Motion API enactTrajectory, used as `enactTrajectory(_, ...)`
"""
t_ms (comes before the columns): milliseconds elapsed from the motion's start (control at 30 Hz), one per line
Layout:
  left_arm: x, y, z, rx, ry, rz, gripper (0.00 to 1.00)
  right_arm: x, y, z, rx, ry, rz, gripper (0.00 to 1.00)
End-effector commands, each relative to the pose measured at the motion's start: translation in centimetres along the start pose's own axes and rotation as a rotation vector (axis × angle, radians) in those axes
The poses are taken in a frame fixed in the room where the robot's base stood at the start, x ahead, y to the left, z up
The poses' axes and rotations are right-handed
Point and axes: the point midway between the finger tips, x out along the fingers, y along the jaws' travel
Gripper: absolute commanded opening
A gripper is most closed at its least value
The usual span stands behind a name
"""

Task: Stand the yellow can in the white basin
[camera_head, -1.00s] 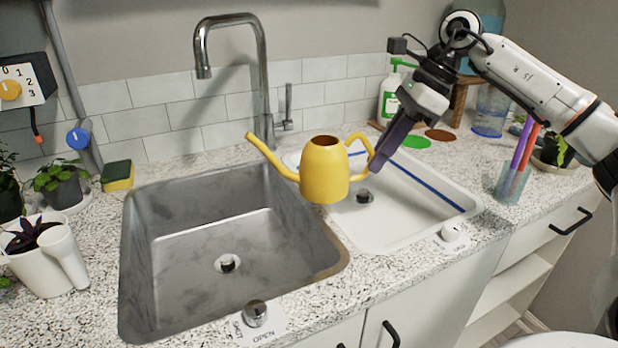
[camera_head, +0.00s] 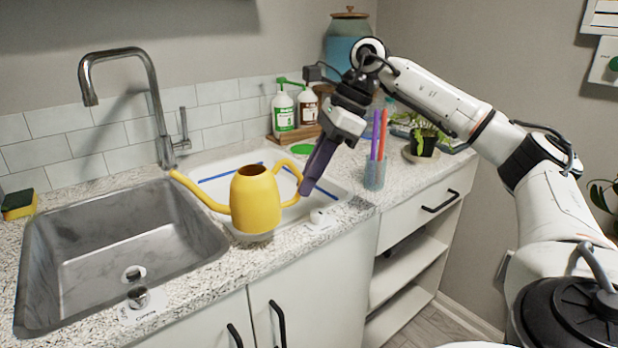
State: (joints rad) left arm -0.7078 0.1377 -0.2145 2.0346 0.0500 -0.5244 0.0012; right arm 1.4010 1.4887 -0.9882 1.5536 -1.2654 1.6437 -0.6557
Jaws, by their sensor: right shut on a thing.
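The yellow can (camera_head: 256,203) is a watering can with a long spout at left and a loop handle at right. My right gripper (camera_head: 304,188) is shut on the handle and holds the can upright. The white basin (camera_head: 218,186), with a blue line along its inside, lies behind and around the can in the picture. The can hides the basin's middle and part of its front rim. The can appears to be held above the basin's front part; its exact height is hard to tell. My left gripper is out of view.
A metal sink (camera_head: 112,245) with a tall faucet (camera_head: 152,95) is at left. A white knob (camera_head: 319,217) is on the counter by the basin's front right.

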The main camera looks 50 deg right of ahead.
Motion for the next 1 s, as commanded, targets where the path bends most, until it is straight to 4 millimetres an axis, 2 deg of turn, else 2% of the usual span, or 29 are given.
enactTrajectory(67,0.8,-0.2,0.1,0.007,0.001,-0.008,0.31,0.4,0.4,0.3,-0.041,0.001,0.022,0.0)
enactTrajectory(367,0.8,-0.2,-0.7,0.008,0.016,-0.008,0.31,3.2,3.9,1.9,-0.375,0.01,0.192,0.0)
enactTrajectory(867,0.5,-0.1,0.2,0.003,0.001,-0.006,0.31,9.8,12.1,5.8,-1.186,0.035,0.595,0.0)
enactTrajectory(1000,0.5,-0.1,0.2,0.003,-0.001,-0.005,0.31,11.0,13.7,6.6,-1.356,0.045,0.677,0.0)
